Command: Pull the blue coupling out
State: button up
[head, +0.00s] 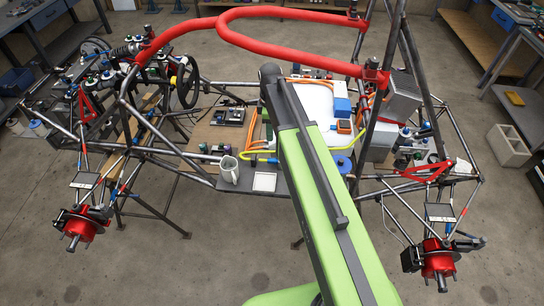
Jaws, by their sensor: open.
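Several blue parts show in the head view, and I cannot tell for sure which is the blue coupling. A blue block (342,105) sits beside the white tank (312,103), just above an orange connector (344,127). A round blue part (343,164) lies lower, right of my arm. A small blue piece (272,160) shows near the yellow line (258,153), left of my arm. My green arm rises from the bottom of the picture to a dark joint near the white tank. My gripper does not show; the arm hides what lies behind it.
The tube chassis (180,172) surrounds these parts, with a thick red padded bar (300,13) above. A grey mug (228,170) and a white square item (265,181) stand on the panel. Workbenches line both sides. Bare floor lies in front.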

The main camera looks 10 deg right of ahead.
aim_at(271, 160)
notch_tip(271, 160, down, 17)
jog(key=b, duration=1.6)
jog(key=shift+r, duration=0.15)
grip_shut()
jog(key=shift+s, duration=0.15)
